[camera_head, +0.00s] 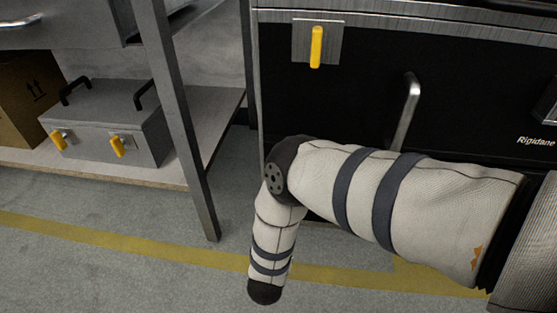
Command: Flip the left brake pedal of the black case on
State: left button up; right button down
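The black case (340,110) fills the upper right, with a metal edge along its top and the lettering "Rigidane" at its right. A yellow latch (316,47) on a metal plate sits at its upper left, and a metal handle (407,108) is on its front. My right arm (400,205) comes in from the right, crosses in front of the case's lower part and bends down to a dark end. It covers most of the case's bottom edge. No brake pedal can be made out. Neither gripper can be seen, and my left arm is not in view.
A metal shelf (205,128) stands at the left. It holds a grey box (100,130) with yellow latches and black handles, and a cardboard box (25,95). A yellow line (120,238) crosses the grey floor. The floor at lower left is clear.

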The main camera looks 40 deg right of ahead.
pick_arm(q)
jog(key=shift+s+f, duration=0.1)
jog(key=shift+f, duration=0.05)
pick_arm(e)
jog(key=shift+a+f, duration=0.1)
jog(key=shift+f, duration=0.45)
